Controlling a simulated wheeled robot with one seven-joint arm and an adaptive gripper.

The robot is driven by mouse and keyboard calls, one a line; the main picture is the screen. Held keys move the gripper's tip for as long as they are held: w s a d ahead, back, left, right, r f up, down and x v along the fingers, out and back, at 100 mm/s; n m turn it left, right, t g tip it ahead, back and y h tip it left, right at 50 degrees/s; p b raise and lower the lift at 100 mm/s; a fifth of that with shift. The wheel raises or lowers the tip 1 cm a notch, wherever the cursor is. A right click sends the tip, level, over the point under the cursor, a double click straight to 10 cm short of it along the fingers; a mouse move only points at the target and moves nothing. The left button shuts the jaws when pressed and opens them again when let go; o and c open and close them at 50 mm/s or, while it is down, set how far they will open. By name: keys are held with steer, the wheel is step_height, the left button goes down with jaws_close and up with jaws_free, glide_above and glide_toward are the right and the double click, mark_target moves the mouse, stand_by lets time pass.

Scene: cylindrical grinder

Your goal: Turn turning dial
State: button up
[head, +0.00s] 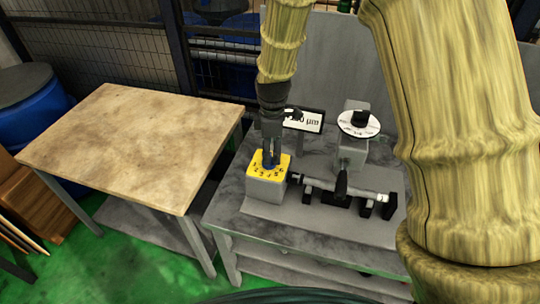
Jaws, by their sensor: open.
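A grey box with a yellow, number-marked top (258,175) stands at the left of the grinder on the metal table. A dark blue knob (268,163) sits in the middle of the yellow top. My gripper (271,156) points down directly over this knob. Its fingers are open and at the knob, and hide part of it; I cannot tell whether they touch it. A second dial, a white marked disc (347,125) with a black knob (361,117), is on a grey post farther right, clear of my gripper.
The grinder's metal shaft (360,191) lies in black supports right of the yellow-topped box. A display panel (308,122) stands behind my gripper. A bare wooden-topped table (125,140) is to the left, with blue barrels beyond. My arm covers much of the right side.

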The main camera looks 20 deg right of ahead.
steer(key=shift+g, duration=0.3)
steer(key=w+f, duration=0.1)
steer(key=f, duration=0.1)
steer(key=w+f, duration=0.1)
steer(key=f, duration=0.1)
steer(key=w+f+p, duration=0.1)
steer(key=w+f, duration=0.1)
steer(key=shift+w, duration=0.1)
steer(key=shift+f, duration=0.2)
steer(key=shift+s+f, duration=0.1)
steer(key=shift+s, duration=0.25)
steer(key=shift+s+r, duration=0.3)
steer(key=shift+s, duration=0.65)
steer(key=shift+w+f, duration=0.5)
steer(key=shift+w, duration=0.2)
steer(key=shift+w+f, duration=0.1)
steer(key=shift+w, duration=0.1)
steer(key=c, duration=0.4)
steer(key=shift+s+r, duration=0.3)
steer(key=c, duration=0.6)
steer(key=shift+a, duration=0.1)
steer(key=shift+w, duration=0.1)
